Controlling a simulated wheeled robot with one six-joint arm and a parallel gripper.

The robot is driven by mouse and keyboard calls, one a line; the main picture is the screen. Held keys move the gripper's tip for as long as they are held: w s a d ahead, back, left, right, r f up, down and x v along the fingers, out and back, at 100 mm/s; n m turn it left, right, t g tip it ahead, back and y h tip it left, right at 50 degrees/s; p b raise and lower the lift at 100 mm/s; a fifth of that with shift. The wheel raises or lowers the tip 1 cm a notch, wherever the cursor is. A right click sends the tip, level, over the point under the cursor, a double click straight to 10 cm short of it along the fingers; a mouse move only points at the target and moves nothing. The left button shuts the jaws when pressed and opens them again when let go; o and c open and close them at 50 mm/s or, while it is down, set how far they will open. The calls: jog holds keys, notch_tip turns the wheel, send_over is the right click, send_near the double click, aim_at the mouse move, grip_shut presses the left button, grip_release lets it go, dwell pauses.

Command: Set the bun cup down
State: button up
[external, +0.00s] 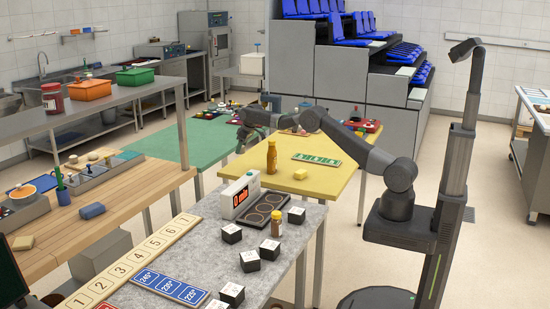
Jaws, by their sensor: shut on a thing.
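My arm reaches left from its column, over the yellow table (325,207) and toward the green table (196,148). My gripper (241,144) is at the far end of the arm, above the boundary between the green and yellow tables. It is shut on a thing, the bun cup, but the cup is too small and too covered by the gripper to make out. I cannot tell from this view how high it is above the table.
An orange bottle (271,157), a yellow block (300,174) and a green-and-white card (317,159) are on the yellow table. Several small items crowd the green table's far edge. A grey counter (190,248) in front holds a display box (240,196) and several dark cubes.

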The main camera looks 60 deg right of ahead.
send_over(256, 163)
jog(key=s, duration=0.1)
jog(key=shift+m, duration=0.4)
jog(key=f, duration=0.3)
jog(key=f+p, duration=0.1)
jog(key=f, duration=0.1)
jog(key=shift+s+d+f, duration=0.2)
jog(key=shift+d, duration=0.05)
jog(key=shift+f+p, duration=0.4)
jog(key=shift+f, duration=1.85)
jog(key=shift+f, duration=0.2)
jog(key=o, duration=1)
jog(key=shift+r, duration=0.1)
jog(key=b+v, duration=0.1)
jog(key=v, duration=0.5)
jog(key=b+v, duration=0.1)
jog(key=v, duration=0.5)
jog(key=shift+a+r, duration=0.1)
jog(key=shift+a, duration=0.1)
